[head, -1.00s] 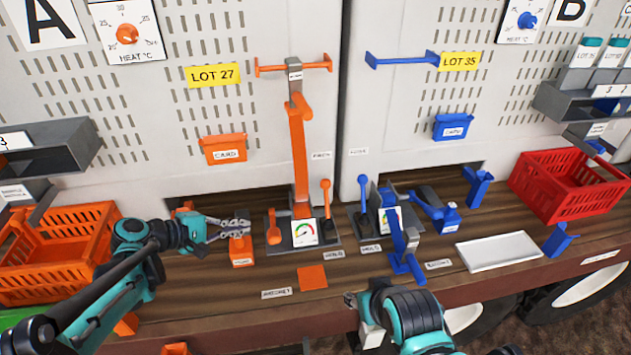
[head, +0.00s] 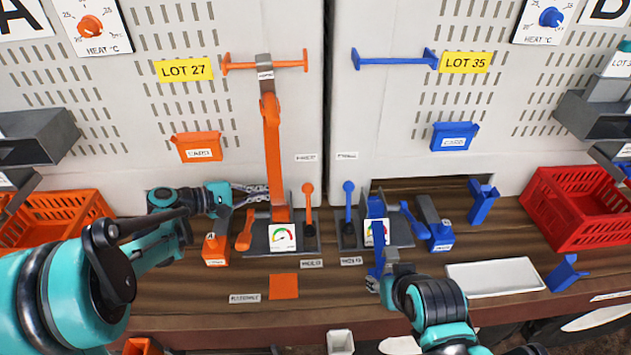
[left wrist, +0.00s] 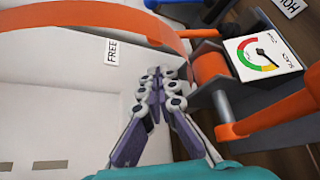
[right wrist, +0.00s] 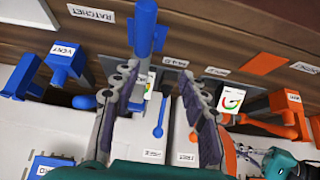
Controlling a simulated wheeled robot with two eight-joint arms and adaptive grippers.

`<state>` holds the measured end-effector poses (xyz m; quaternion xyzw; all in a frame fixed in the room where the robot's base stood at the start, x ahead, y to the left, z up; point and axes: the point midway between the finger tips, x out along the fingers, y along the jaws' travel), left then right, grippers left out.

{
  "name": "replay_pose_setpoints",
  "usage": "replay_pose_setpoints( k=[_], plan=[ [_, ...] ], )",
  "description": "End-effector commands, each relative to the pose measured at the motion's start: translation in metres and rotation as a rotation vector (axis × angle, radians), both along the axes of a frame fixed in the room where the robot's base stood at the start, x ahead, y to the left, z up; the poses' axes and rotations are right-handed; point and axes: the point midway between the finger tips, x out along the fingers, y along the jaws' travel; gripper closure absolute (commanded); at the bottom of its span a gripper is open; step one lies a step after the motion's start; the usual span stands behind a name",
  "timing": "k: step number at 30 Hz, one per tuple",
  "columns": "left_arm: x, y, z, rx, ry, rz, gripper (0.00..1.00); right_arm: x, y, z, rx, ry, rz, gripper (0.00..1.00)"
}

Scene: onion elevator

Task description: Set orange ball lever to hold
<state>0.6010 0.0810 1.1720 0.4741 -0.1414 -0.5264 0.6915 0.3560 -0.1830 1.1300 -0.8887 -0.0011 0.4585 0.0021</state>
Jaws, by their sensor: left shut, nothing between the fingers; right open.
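The orange ball lever (head: 308,190) stands upright on the grey orange-side base (head: 305,243), its ball below the FREE label (head: 306,157). A HOLD label (head: 312,263) lies in front of the base. My left gripper (head: 267,190) is shut and empty, left of the tall orange arm (head: 272,150), which stands between it and the lever. My right gripper (head: 382,280) is open, close to the blue upright handle (head: 376,260); contact is unclear.
The blue ball lever (head: 348,190) stands just right of the orange one. A gauge card (head: 283,237) and an orange paddle handle (head: 244,232) are near my left gripper. An orange box (head: 215,250) sits left on the shelf. A white tray (head: 495,277) lies right.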

Motion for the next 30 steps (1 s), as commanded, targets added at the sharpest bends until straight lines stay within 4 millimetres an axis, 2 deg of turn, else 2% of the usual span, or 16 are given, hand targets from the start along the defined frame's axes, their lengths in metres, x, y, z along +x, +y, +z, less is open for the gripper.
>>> replay_pose_setpoints(
  k=[10,14,24,30],
  plan=[
    [0.0,0.0,0.0,0.001,0.0,0.001,1.0,0.0,0.0,0.0,0.0,0.0,0.0,0.56],
    [0.003,-0.007,-0.003,0.001,0.0,-0.002,1.0,0.0,0.0,-0.001,0.0,0.0,0.0,0.56],
    [0.027,-0.058,-0.021,0.001,0.0,-0.003,1.0,0.0,0.0,-0.009,0.0,0.0,0.0,0.56],
    [0.037,-0.08,-0.028,0.001,0.0,-0.002,1.0,0.0,0.0,-0.012,0.0,0.0,0.0,0.56]
  ],
)
